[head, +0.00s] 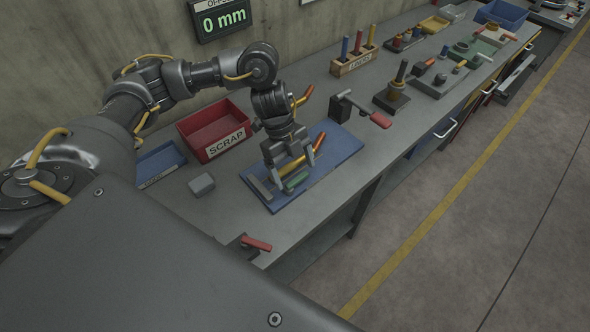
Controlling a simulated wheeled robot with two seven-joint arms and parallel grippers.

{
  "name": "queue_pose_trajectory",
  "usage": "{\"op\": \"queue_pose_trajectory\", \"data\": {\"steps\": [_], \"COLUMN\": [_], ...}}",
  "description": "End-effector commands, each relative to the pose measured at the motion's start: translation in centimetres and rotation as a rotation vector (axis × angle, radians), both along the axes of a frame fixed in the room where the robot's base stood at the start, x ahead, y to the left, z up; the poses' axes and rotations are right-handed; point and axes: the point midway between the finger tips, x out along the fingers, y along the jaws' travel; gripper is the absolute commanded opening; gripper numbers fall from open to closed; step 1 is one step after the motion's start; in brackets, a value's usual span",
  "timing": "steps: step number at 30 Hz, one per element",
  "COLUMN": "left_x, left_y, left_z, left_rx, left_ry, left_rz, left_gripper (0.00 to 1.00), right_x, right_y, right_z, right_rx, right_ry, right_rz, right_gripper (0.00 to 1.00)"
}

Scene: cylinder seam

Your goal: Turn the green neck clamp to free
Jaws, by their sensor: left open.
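A small green piece (297,181) lies on the blue mat (348,146) on the bench; it looks like the green neck clamp, but its setting is too small to read. My right gripper is not in view.
A red SCRAP bin (216,126) and a blue tray (160,160) stand left of the mat. Red-handled clamps stand behind (372,115) and in front (255,243) of it. A grey block (201,184) sits left.

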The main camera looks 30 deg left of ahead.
Motion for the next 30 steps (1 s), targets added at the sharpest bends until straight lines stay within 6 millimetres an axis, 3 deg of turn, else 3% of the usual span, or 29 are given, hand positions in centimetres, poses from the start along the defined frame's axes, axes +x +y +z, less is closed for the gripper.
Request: {"op": "queue_pose_trajectory", "data": {"steps": [4,13,24,30], "left_x": [-0.18,-0.17,-0.17,-0.16], "left_y": [-0.34,-0.42,-0.41,-0.48], "left_z": [-0.95,-1.12,-1.1,-1.06], "left_rx": [0.0,0.0,0.0,0.001], "left_ry": [0.001,0.0,0.0,0.0], "left_rz": [0.001,0.001,0.001,-0.015], "left_gripper": [0.88,0.88,0.43,0.43], "right_x": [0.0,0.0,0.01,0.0], "right_y": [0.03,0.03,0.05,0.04], "right_z": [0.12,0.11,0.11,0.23], "right_rx": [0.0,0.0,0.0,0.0], "right_ry": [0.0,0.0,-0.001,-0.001], "right_rz": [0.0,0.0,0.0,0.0], "right_gripper": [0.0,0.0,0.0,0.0]}}
